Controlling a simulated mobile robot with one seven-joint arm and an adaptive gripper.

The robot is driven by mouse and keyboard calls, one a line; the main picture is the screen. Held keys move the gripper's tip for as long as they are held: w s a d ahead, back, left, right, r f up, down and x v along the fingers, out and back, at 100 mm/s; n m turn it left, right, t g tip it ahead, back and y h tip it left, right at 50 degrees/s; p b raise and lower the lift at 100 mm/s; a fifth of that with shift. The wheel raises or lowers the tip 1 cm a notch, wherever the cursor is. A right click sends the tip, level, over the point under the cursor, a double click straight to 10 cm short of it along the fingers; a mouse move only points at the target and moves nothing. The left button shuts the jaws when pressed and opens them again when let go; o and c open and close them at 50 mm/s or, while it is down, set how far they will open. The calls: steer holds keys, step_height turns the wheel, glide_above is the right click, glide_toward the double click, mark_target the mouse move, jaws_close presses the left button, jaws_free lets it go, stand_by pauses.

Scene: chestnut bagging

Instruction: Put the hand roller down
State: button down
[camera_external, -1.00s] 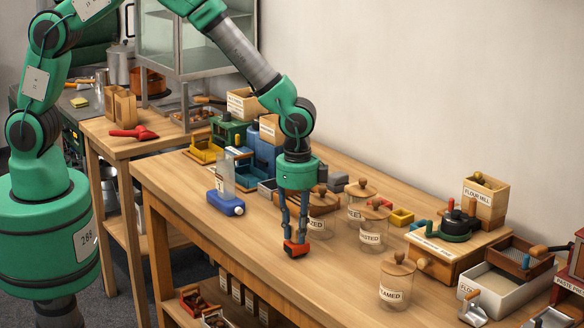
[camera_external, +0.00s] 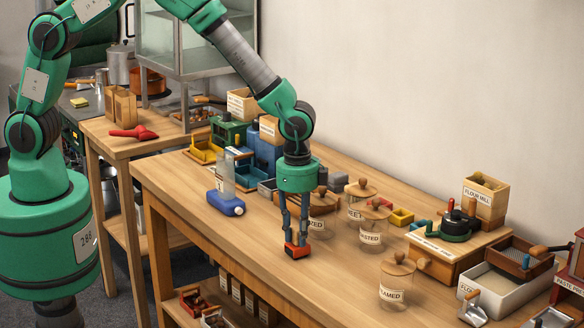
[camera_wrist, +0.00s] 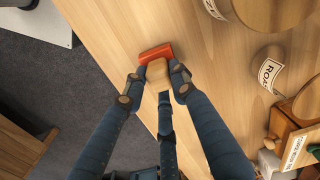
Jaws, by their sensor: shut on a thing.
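The hand roller (camera_external: 297,251) is a small red-orange roller with a wooden handle. My gripper (camera_external: 297,240) is shut on it and points straight down near the front edge of the long wooden table (camera_external: 185,208). In the wrist view, the fingers of my gripper (camera_wrist: 155,82) close on the wooden part, and the red roller (camera_wrist: 156,53) shows just beyond the fingertips. The roller is at or very near the tabletop; I cannot tell whether it touches.
Lidded glass jars (camera_external: 397,285) stand to the right and behind the gripper. A blue device (camera_external: 226,203) with a clear upright plate stands to the left. The table around the roller is clear.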

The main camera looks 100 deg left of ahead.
steer(key=c, duration=1.4)
jaws_free()
steer(key=shift+s+d+f, duration=0.1)
steer(key=shift+s+f, duration=0.15)
steer(key=shift+f, duration=0.45)
steer(key=shift+r, duration=0.15)
steer(key=shift+w+r, duration=0.1)
steer(key=shift+r, duration=0.05)
steer(key=shift+r+p, duration=0.3)
steer(key=shift+r, duration=0.35)
step_height(320, 180, up, 12)
steer(key=p, duration=0.1)
